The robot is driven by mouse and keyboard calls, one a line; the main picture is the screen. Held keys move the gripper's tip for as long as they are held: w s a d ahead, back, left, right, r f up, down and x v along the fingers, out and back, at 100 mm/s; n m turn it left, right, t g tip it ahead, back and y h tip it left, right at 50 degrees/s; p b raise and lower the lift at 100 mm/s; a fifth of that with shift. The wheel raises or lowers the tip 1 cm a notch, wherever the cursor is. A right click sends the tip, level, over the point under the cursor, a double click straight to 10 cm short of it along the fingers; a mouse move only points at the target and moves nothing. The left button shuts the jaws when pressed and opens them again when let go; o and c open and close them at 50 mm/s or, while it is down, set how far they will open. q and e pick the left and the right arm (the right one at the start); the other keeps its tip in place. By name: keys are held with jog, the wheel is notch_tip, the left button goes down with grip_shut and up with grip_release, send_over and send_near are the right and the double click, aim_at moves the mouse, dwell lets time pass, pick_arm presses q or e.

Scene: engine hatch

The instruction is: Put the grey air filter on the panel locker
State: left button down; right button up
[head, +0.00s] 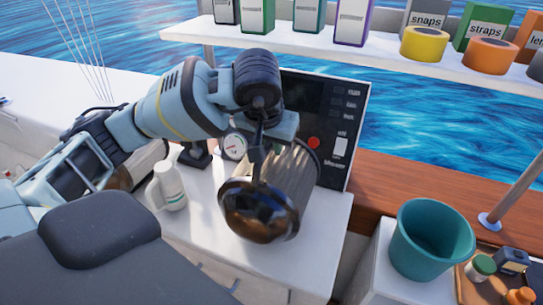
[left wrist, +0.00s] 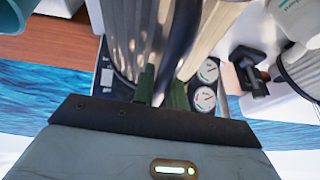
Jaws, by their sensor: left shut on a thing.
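The grey air filter (head: 293,172) is a pleated cylinder with a glossy dark end cap tilted towards me. My left gripper (head: 258,150) is shut on a dark strip at the filter. The filter is in front of the white locker top (head: 312,248) below the black switch panel (head: 335,115); whether it touches the top cannot be told. In the left wrist view, the filter's pale pleats (left wrist: 205,35) fill the top middle, with the dark strip between the green fingers (left wrist: 162,92). My right gripper is not in view.
A white bottle (head: 168,188) stands left of the filter. A round gauge (head: 233,147) is behind it. Another pale ribbed thing (head: 147,158) is partly hidden by my arm. A teal bucket (head: 432,245) stands right. A shelf (head: 350,47) with boxes and tape rolls runs above.

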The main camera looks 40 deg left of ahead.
aim_at(272, 157)
pick_arm(q)
jog(key=shift+f, duration=1.6)
jog(key=shift+d+f, duration=0.1)
jog(key=shift+f, duration=0.05)
jog(key=c, duration=1.4)
grip_release()
jog(key=shift+f, duration=0.1)
jog(key=shift+r, duration=0.3)
jog(key=p+v, duration=0.1)
jog(key=v, duration=1)
jog(key=shift+s+d+r, duration=0.1)
jog(key=shift+s+r, duration=0.15)
jog(key=shift+r, duration=0.1)
